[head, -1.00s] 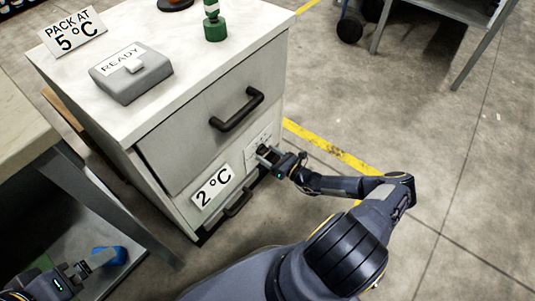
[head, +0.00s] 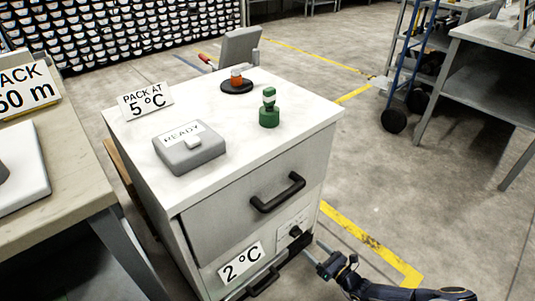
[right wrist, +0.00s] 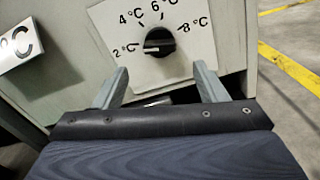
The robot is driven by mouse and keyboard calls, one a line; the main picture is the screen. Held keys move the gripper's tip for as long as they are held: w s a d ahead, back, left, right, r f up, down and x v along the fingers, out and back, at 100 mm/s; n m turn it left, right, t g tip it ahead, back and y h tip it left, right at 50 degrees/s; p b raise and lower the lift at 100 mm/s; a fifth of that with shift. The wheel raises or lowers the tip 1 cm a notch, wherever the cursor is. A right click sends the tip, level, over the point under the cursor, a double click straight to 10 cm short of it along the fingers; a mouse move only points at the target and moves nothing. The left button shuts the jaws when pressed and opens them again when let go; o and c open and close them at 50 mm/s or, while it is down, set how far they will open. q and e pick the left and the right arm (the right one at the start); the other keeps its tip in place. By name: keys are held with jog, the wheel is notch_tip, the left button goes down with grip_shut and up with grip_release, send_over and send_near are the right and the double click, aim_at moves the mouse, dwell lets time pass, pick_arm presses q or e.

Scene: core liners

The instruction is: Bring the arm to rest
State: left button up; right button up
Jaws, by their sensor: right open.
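My right gripper (head: 322,262) is at the lower right of the cabinet front in the head view. In the right wrist view the right gripper (right wrist: 160,82) has its fingers apart with nothing between them. A black dial knob (right wrist: 160,41) on a white plate shows just beyond the fingertips, apart from them. Its white mark points left, toward 2 °C. The knob also shows in the head view (head: 295,232). My left gripper is out of view.
The white cabinet (head: 252,170) has two black handles and a 2 °C sign (head: 242,262). On top are a grey READY box (head: 190,152), a green stamp-like object (head: 269,110) and a PACK AT 5 °C sign (head: 146,101).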

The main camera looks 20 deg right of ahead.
jog(key=shift+r, duration=0.1)
jog(key=s+a+r+n+g+y, duration=0.1)
jog(key=a+r+n+g+y, duration=0.2)
jog(key=r+n, duration=0.45)
jog(key=a+r+n+g, duration=0.4)
jog(key=r+n+g, duration=0.2)
jog(key=r, duration=0.3)
jog(key=s+a+r+n+g+y, duration=0.1)
jog(key=a+r+n+g+y, duration=0.2)
jog(key=r+n, duration=0.45)
jog(key=s+a+r+n+t+h, duration=0.1)
jog(key=s+a+r+n+h, duration=0.1)
jog(key=s+r+n+h, duration=0.55)
jog(key=s+a+r+n+h, duration=0.2)
jog(key=s+r+n, duration=0.3)
jog(key=s+r, duration=0.65)
notch_tip(320, 180, up, 29)
jog(key=s+p, duration=0.1)
jog(key=p, duration=3)
jog(key=shift+a+r, duration=0.2)
jog(key=shift+s+m+y, duration=0.1)
jog(key=shift+m+y, duration=0.15)
